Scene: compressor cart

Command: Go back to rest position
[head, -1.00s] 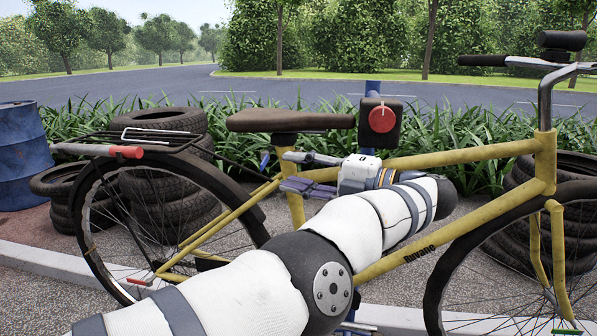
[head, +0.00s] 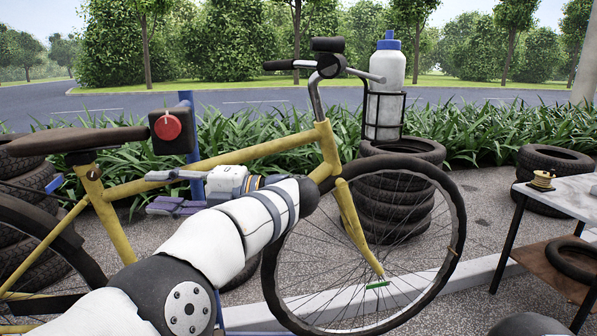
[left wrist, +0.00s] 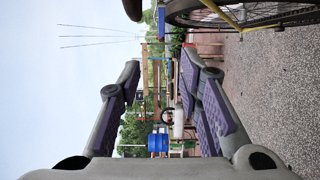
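My left gripper (head: 150,192) points left in the head view, in front of the yellow bicycle frame (head: 255,153). My white and black left arm comes up from the lower left behind it. In the left wrist view the two purple-padded fingers of the left gripper (left wrist: 157,65) stand apart with nothing between them. The gripper is open and empty. My right gripper does not show in either view.
A bicycle with a brown saddle (head: 78,140) fills the left and middle. A red knob on a black box (head: 172,126) stands behind it. A bottle (head: 385,90) sits in a rack above stacked tires (head: 395,205). A table (head: 565,193) stands at right.

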